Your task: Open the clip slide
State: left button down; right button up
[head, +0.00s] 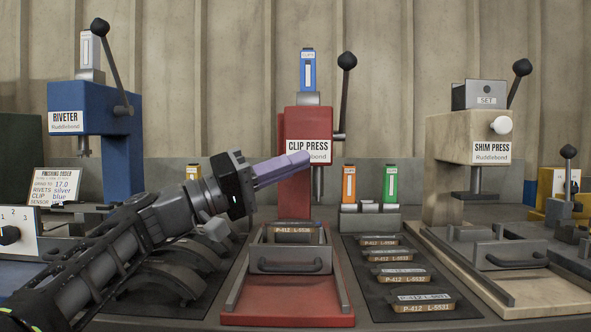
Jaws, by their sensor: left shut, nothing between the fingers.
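The red clip press (292,125), labelled CLIP PRESS, stands in the middle of the head view. Its clip slide (268,254) is a grey carriage with a dark bar handle (290,266) on the red base (288,310). A part marked P-412 (297,228) shows behind the slide's front plate. My left gripper (306,159) has purple fingers shut with nothing between them. It points right, in front of the press head, covering part of the sign, well above the handle. My right gripper is not in view.
Several marked shoes (423,303) lie on a dark mat (375,294) right of the clip press. Curved dark parts (165,280) lie left. The blue riveter (105,115) and beige shim press (450,150) flank it. Orange (348,184) and green (390,184) cartridges stand behind the mat.

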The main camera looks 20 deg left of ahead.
aim_at(292, 242)
jog(key=k+l, duration=0.15)
jog(key=k, duration=0.35)
jog(key=k+l, duration=0.1)
jog(key=k, duration=0.4)
